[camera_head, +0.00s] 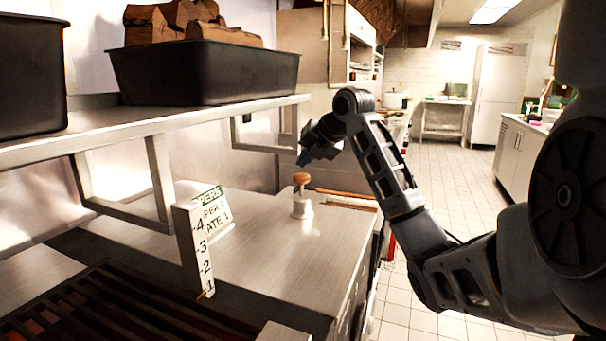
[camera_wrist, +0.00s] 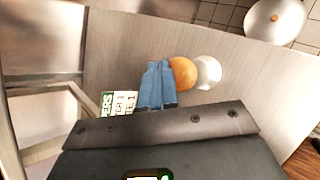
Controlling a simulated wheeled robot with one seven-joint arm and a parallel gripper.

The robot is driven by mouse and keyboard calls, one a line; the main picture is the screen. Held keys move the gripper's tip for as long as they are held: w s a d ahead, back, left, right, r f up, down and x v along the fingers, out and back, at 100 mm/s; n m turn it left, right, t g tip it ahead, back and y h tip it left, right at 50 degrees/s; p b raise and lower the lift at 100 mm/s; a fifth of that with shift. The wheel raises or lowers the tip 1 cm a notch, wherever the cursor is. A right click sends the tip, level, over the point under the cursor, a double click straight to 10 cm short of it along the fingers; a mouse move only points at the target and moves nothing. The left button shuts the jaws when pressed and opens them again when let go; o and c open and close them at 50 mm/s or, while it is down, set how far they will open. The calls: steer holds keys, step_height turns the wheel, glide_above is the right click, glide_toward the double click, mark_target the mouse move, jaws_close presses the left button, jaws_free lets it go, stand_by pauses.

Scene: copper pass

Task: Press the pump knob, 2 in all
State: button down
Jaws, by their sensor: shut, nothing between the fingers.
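The pump stands upright on the steel counter, with a round orange-brown wooden knob (camera_head: 301,179) on top of a white base (camera_head: 302,207). In the wrist view the knob (camera_wrist: 184,72) shows just right of my fingertips, with the white base (camera_wrist: 207,72) beyond it. My gripper (camera_head: 304,157) is shut and empty, with blue fingers (camera_wrist: 158,84) side by side. In the head view it hangs above the knob, with a small gap between them. In the wrist view the fingertips overlap or border the knob's left edge; contact cannot be told there.
A white numbered scale (camera_head: 196,248) and a label card (camera_head: 212,210) stand left of the pump. A dark grill (camera_head: 95,315) is in front. A steel shelf (camera_head: 150,124) bearing black bins (camera_head: 205,75) overhangs the left side. Counter (camera_head: 262,240) around the pump is mostly clear.

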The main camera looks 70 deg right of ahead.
mark_target(303, 175)
steer(key=shift+f, duration=0.2)
stand_by(0.5)
steer(key=shift+f+b, duration=0.35)
steer(key=shift+b, duration=0.15)
steer(key=shift+f+b, duration=1.4)
steer(key=shift+f, duration=0.3)
stand_by(1.4)
stand_by(0.4)
steer(key=shift+r+p, duration=1.15)
steer(key=shift+r, duration=0.95)
steer(key=shift+r+p, duration=1.5)
steer(key=shift+r, duration=1.05)
steer(key=shift+w, duration=0.1)
